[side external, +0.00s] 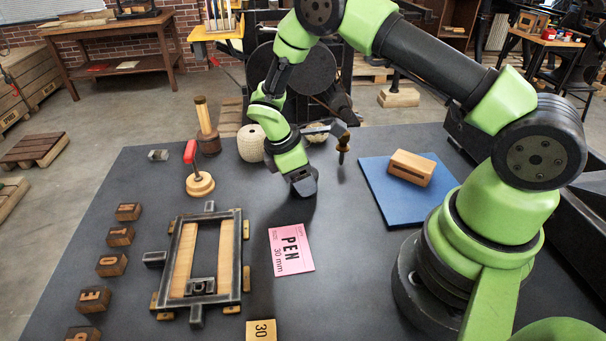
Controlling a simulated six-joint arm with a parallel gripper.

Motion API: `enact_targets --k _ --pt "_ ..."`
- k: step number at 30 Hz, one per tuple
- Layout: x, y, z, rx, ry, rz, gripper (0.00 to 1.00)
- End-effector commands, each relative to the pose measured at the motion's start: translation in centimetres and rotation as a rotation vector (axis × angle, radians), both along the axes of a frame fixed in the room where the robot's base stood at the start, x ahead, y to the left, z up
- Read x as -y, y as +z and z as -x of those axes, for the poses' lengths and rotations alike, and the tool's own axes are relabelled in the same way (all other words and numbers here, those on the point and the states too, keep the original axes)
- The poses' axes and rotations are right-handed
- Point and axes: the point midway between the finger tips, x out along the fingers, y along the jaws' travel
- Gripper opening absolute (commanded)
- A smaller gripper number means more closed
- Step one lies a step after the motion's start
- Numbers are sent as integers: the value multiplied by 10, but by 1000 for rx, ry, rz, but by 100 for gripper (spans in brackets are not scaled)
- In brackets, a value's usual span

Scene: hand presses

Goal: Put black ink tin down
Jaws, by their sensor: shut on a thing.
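My gripper (301,176) points down over the dark table, behind the pink card. It is shut on a dark, rounded thing at its lower end, the black ink tin (306,188). The tin's outline merges with the dark jaws and my wrist hides part of it. It is low, at or just above the table; I cannot tell whether it touches.
A blue mat (388,211) bears a wooden block (411,168).

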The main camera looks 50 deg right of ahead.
Motion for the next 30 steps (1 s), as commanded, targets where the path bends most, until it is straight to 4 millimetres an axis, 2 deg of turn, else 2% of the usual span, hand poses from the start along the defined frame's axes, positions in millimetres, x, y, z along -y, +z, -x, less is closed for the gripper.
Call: enact_targets --k 6,7,9,10,20,23,30 --pt "0 -3 0 -2 1 0 26" --pt "0 -3 0 -2 1 0 63" --pt "0 -3 0 -2 1 0 79" --pt "0 -3 0 -2 1 0 83" --pt "0 2 0 1 0 0 83" --pt "-3 12 -4 2 2 1 83" --pt "-19 61 -17 6 1 0 83"
